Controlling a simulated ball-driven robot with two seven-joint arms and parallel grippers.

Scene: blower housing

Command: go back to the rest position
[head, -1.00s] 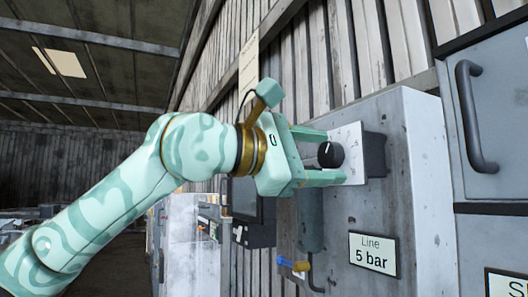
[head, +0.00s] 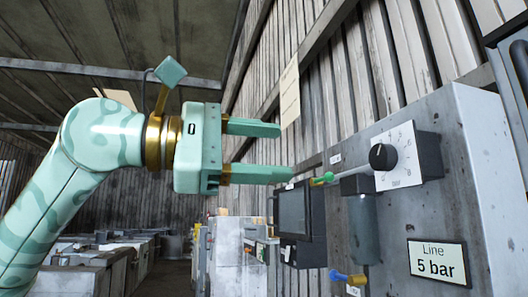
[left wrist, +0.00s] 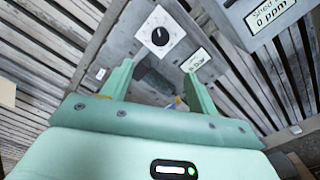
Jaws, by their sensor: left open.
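My left gripper (head: 283,152) is open and empty in the head view, its two fingers pointing right in mid-air. It stands to the left of the black dial knob (head: 383,157), well apart from it. The knob sits on a white scale plate (head: 405,155) on a grey cabinet (head: 470,190). In the left wrist view the open fingers (left wrist: 156,85) frame the scene, and the knob (left wrist: 160,36) shows above and between them at a distance. My right gripper is not in view.
The room left of the wall is open, with grey machines (head: 100,262) far back.

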